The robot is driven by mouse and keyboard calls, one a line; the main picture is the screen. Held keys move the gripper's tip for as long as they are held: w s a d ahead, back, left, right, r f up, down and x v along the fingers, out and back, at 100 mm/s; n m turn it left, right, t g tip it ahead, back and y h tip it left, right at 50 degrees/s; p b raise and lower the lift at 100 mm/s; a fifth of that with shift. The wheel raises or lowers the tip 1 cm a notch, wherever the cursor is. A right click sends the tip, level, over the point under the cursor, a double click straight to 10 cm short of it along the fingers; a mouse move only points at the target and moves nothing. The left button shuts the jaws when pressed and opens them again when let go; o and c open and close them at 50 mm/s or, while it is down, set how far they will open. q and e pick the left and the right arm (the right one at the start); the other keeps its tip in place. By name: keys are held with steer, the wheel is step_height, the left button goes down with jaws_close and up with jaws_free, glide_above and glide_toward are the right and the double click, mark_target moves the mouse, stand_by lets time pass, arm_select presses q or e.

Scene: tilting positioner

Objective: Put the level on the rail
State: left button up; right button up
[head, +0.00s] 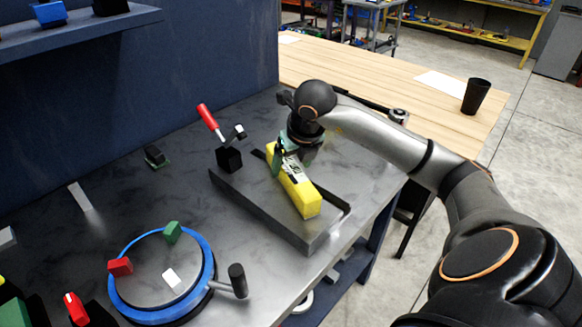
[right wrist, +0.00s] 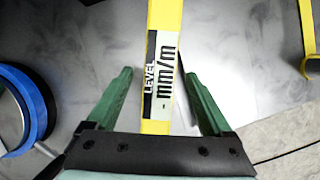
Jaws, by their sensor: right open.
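The level (head: 305,197) is a long yellow bar with a black-and-white label. It lies lengthwise over a grey metal block (head: 240,198) on the bench; I cannot tell a separate rail under it. My right gripper (head: 284,160) is at the level's far end, coming from above. In the right wrist view the level (right wrist: 162,75) runs between the two green fingers of the gripper (right wrist: 160,90), which are open with a gap on both sides. My left gripper is not in view.
A red-handled clamp (head: 208,117) stands at the block's far left. A blue-rimmed round plate (head: 203,250) with small coloured blocks and a black knob (head: 238,279) is at front left. A wooden table (head: 400,90) with a black cup (head: 475,96) lies beyond.

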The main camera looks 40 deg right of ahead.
steer(key=shift+x, duration=0.9)
steer(key=shift+c, duration=0.2)
jaws_close()
steer(key=shift+r, duration=0.15)
